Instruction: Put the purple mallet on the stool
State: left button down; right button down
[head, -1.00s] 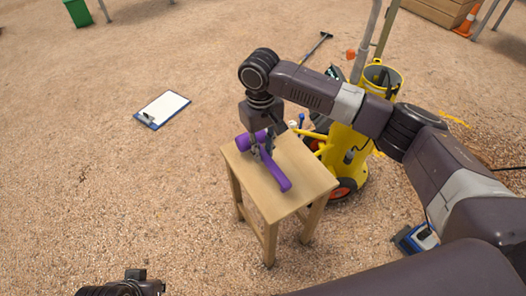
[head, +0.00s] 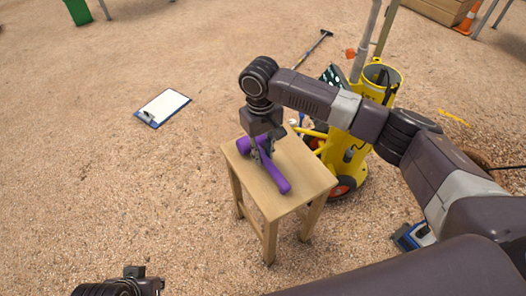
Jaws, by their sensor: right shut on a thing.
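The purple mallet (head: 275,178) is at the top of the wooden stool (head: 302,178), its head toward the back left and its handle pointing to the front right. It lies on or just above the seat; I cannot tell whether it touches. My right gripper (head: 262,156) points down from above and is shut on the mallet near its head, partly hiding it. My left gripper (head: 130,285) shows only in part at the bottom edge, away from the stool, and its fingers are not clear.
A yellow wheeled machine (head: 350,145) stands close behind the stool on the right. A clipboard (head: 163,107) lies on the gravel to the left. A blue and grey object (head: 412,238) is on the ground at right.

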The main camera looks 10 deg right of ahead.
pick_arm(q)
jog(key=shift+f, duration=0.2)
pick_arm(e)
jog(key=shift+f, duration=0.25)
pick_arm(q)
jog(key=shift+w+f, duration=0.15)
jog(key=shift+f, duration=0.2)
pick_arm(e)
jog(key=shift+f, duration=0.1)
jog(key=c, duration=2.1)
grip_release()
pick_arm(q)
jog(key=shift+w+r, duration=0.1)
jog(key=shift+w+d+r, duration=0.1)
jog(key=shift+r, duration=0.1)
pick_arm(e)
jog(key=o, duration=0.6)
jog(key=shift+c, duration=0.2)
jog(key=shift+f, duration=0.1)
jog(key=shift+c, duration=0.4)
